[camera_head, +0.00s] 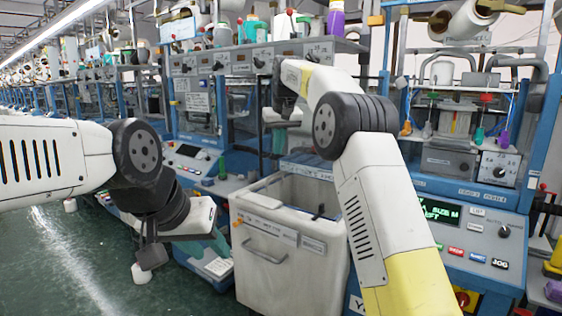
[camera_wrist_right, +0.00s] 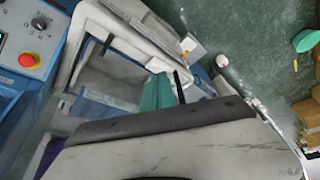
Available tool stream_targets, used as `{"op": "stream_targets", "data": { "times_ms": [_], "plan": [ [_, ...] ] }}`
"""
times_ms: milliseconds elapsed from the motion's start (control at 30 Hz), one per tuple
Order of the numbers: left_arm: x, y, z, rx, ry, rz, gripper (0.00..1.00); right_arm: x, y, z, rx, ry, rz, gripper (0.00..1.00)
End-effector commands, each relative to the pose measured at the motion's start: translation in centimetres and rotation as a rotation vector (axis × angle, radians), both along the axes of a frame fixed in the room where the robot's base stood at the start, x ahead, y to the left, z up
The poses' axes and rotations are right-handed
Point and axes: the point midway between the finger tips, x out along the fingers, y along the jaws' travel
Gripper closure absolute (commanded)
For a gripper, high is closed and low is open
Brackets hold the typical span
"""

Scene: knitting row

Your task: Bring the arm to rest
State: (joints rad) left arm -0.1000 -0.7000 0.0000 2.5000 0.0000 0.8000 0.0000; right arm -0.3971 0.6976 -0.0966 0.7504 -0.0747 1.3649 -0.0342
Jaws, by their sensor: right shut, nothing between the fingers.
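My right arm (camera_head: 378,205) rises from the lower right, bends at a dark joint and reaches up and left. Its gripper (camera_head: 279,140) hangs beyond the bend, above the back of a white bin, small and partly hidden by the arm. In the right wrist view the teal fingers of the right gripper (camera_wrist_right: 164,92) are together with nothing held, seen over the bin. My left arm (camera_head: 55,160) comes in from the left. Its gripper (camera_head: 217,243) points down and right, left of the bin; its finger gap is not clear.
The white bin (camera_head: 262,285) with a handle stands in the middle, close to both arms. A knitting machine with a control panel (camera_head: 470,235) stands at the right. A red button (camera_wrist_right: 28,60) shows in the right wrist view. Green floor (camera_head: 70,270) is open at the left.

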Motion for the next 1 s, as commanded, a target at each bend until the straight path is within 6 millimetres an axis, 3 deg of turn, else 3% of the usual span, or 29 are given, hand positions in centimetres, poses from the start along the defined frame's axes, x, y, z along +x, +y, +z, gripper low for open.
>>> {"op": "stream_targets", "data": {
  "times_ms": [167,333,533,667,800,1000],
  "plan": [
    [0.0,0.0,0.0,0.0,0.0,0.0,0.64,-3.2,-3.9,2.7,0.033,-0.012,-0.036,1.0],
    [0.0,0.0,0.0,0.0,0.0,0.0,0.64,-9.3,-8.7,4.8,0.081,-0.03,-0.078,1.0],
    [0.0,0.0,0.0,0.0,0.0,0.0,0.64,-18.1,-13.1,4.6,0.127,-0.056,-0.127,1.0],
    [0.0,0.0,0.0,0.0,0.0,0.0,0.64,-24.3,-15.2,3.1,0.15,-0.077,-0.158,1.0],
    [0.0,0.0,0.0,0.0,0.0,0.0,0.64,-31.1,-16.7,0.0,0.171,-0.1,-0.193,1.0],
    [0.0,0.0,0.0,0.0,0.0,0.0,0.64,-38.6,-17.6,-5.2,0.186,-0.127,-0.234,1.0]
  ]
}}
